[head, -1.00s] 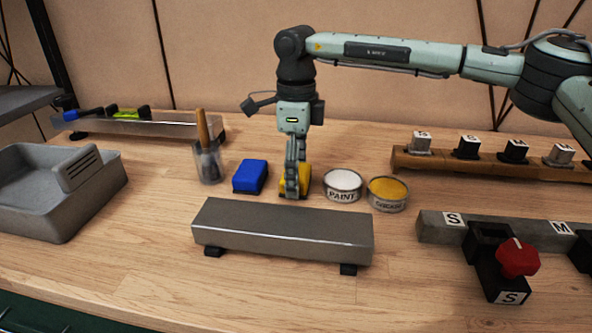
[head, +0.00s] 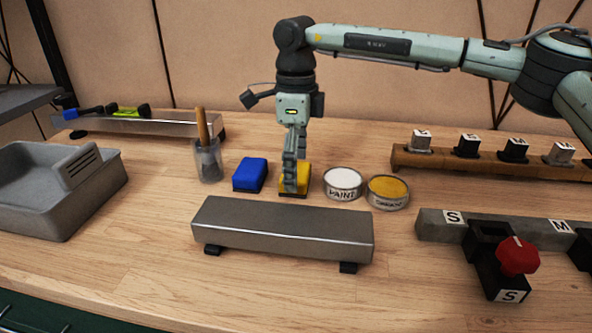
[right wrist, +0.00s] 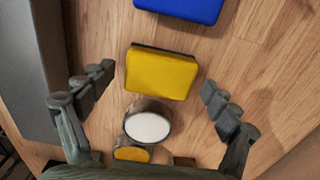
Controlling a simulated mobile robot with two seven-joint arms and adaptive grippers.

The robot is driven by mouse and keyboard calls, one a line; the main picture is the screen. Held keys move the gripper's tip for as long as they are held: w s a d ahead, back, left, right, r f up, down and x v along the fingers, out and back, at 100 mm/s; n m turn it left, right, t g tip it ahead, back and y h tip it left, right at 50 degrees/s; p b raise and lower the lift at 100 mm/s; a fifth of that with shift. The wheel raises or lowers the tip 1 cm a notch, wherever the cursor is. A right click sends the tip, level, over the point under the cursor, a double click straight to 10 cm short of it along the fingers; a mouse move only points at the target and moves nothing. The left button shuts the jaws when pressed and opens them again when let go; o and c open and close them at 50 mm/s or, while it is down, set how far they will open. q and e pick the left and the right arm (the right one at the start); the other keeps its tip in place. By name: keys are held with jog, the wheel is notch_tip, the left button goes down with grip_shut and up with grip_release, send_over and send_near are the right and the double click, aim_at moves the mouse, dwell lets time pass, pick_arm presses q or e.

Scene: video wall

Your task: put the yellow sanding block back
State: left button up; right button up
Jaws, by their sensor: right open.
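The yellow sanding block (head: 304,178) sits on the wooden bench behind the metal riser, between the blue block (head: 250,175) and the paint cans. My right gripper (head: 290,186) is just in front of and above it, pointing down, and its fingers hide part of the block in the head view. In the right wrist view the yellow block (right wrist: 161,73) lies flat, beyond and between the spread fingertips (right wrist: 158,84), with nothing held. The blue block (right wrist: 180,8) shows at the top edge there. My left gripper is not in view.
The metal riser (head: 282,232) stands in front. The white paint can (head: 342,183) and yellow can (head: 387,191) stand close to the right. A brush cup (head: 208,163) stands left. A grey bin (head: 50,195) is at far left. Bench front left is clear.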

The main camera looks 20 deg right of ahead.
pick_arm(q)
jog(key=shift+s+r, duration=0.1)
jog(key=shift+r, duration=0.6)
pick_arm(e)
notch_tip(320, 180, up, 11)
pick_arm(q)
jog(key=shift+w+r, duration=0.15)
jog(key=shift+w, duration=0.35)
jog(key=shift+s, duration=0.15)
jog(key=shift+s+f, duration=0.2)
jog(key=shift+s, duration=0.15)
